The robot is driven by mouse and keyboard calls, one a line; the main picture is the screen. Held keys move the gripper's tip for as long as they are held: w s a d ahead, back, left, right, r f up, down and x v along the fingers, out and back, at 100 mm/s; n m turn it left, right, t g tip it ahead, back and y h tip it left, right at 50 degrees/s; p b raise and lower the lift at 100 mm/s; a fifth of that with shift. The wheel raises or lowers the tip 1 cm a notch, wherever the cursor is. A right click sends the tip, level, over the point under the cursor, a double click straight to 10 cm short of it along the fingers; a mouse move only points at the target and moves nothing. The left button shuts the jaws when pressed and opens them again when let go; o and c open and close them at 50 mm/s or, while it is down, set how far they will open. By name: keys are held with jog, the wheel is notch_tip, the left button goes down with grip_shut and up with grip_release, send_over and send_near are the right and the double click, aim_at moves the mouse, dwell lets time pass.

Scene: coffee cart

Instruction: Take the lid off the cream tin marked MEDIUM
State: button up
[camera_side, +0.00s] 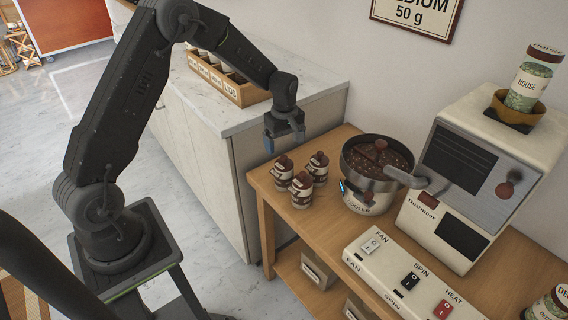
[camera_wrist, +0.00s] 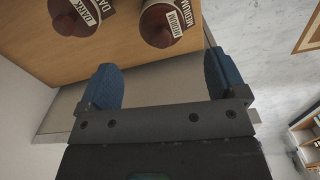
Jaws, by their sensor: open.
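Three small cream tins with brown knobbed lids stand close together on the wooden table in the side view; their labels are too small to read there. In the wrist view the tin marked MEDIUM (camera_wrist: 182,20) is at the top, right of centre, with its brown lid (camera_wrist: 157,27) on. My gripper (camera_wrist: 163,82) is open and empty, its blue fingers below that tin in the picture and apart from it. In the side view my gripper (camera_side: 284,140) hangs above and behind the tins, near the counter's edge.
A tin marked DARK (camera_wrist: 92,10) stands beside the MEDIUM one. A roaster (camera_side: 368,198) stands right of the tins on the wooden table (camera_side: 262,186). A switch panel (camera_side: 398,275) and a white machine (camera_side: 470,190) are further right. A pale counter (camera_side: 300,85) holds a wooden box (camera_side: 235,88).

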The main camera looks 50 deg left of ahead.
aim_at(283, 158)
jog(key=shift+s+a+f, duration=0.1)
jog(key=shift+a+f, duration=0.05)
jog(key=shift+f, duration=3.15)
jog(key=c, duration=1)
